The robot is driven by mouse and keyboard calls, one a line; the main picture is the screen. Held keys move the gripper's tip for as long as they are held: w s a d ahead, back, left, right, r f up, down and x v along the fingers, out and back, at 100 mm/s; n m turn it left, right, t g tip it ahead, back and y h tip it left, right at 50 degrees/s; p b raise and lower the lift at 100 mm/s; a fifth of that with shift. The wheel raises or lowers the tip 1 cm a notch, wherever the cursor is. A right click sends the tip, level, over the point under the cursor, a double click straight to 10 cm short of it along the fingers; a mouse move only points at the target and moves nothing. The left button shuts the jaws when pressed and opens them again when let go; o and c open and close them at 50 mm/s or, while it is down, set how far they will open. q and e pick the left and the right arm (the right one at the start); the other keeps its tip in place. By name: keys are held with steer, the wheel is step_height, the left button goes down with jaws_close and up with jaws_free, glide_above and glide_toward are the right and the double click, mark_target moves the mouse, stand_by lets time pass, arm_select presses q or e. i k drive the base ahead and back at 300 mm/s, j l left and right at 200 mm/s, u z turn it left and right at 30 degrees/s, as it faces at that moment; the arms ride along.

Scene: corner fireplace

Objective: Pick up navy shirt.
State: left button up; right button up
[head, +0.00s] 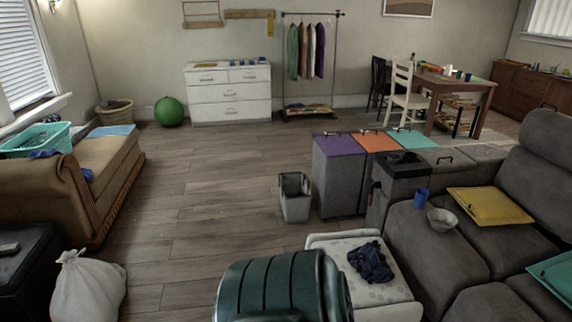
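A crumpled navy shirt (371,262) lies on the white, patterned top of a low ottoman (335,242) in the lower right of the head view. The ottoman stands beside the grey sofa. Neither of my grippers shows in the head view. Small dark blue cloths (88,175) also lie on the brown couch at the left, but they are too small to tell what they are.
A dark green ribbed object (272,285) stands close in front, left of the ottoman. The grey sofa (462,238) fills the right side. A grey bin (295,205) and lidded hampers (338,180) stand behind the ottoman. The wooden floor (200,215) at centre left is clear.

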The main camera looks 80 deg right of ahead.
mark_target(368, 261)
steer(key=z, duration=3.5)
steer(key=i, duration=0.1)
